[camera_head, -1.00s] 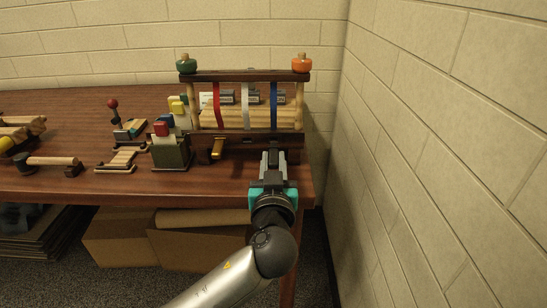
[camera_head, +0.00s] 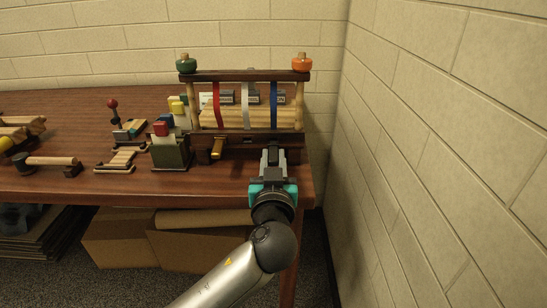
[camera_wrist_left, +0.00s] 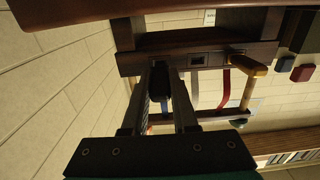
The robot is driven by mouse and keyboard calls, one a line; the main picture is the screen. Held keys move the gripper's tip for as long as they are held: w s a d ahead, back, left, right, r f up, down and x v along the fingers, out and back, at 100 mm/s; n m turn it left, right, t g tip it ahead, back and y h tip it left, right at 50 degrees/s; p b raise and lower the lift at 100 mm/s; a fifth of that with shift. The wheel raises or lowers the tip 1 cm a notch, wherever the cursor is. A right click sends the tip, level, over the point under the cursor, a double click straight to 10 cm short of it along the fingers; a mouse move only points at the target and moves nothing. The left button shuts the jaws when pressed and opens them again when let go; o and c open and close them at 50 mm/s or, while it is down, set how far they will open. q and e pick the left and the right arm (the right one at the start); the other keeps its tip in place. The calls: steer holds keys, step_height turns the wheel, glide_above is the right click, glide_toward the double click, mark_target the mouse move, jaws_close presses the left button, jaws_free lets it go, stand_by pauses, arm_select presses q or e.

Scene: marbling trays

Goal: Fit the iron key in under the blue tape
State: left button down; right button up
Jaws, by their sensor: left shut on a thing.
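A rack with a dark front bar (camera_head: 240,140) stands at the right of the table. Red (camera_head: 216,105), white (camera_head: 245,105) and blue (camera_head: 273,107) tapes hang down it. My left gripper (camera_head: 272,154) is at the front bar, in line below the blue tape. In the left wrist view, the gripper (camera_wrist_left: 157,75) is shut on the dark iron key (camera_wrist_left: 158,82), whose far end meets the bar (camera_wrist_left: 190,58). I cannot tell whether its tip is inside the bar. The blue tape is mostly hidden there. My right gripper is not in view.
A brass-coloured key (camera_head: 217,148) sticks out of the bar below the red tape. An empty square opening (camera_wrist_left: 197,60) shows beside it in the wrist view. A green block holder (camera_head: 171,154) stands left of the rack. A brick wall (camera_head: 440,150) rises close at right.

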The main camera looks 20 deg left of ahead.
arm_select(q)
steer(key=shift+b+x, duration=0.35)
steer(key=shift+x, duration=1.1)
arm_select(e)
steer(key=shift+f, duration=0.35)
arm_select(q)
steer(key=c, duration=0.6)
jaws_free()
steer(key=shift+s, duration=0.15)
steer(key=p+v, duration=0.1)
steer(key=v, duration=1.4)
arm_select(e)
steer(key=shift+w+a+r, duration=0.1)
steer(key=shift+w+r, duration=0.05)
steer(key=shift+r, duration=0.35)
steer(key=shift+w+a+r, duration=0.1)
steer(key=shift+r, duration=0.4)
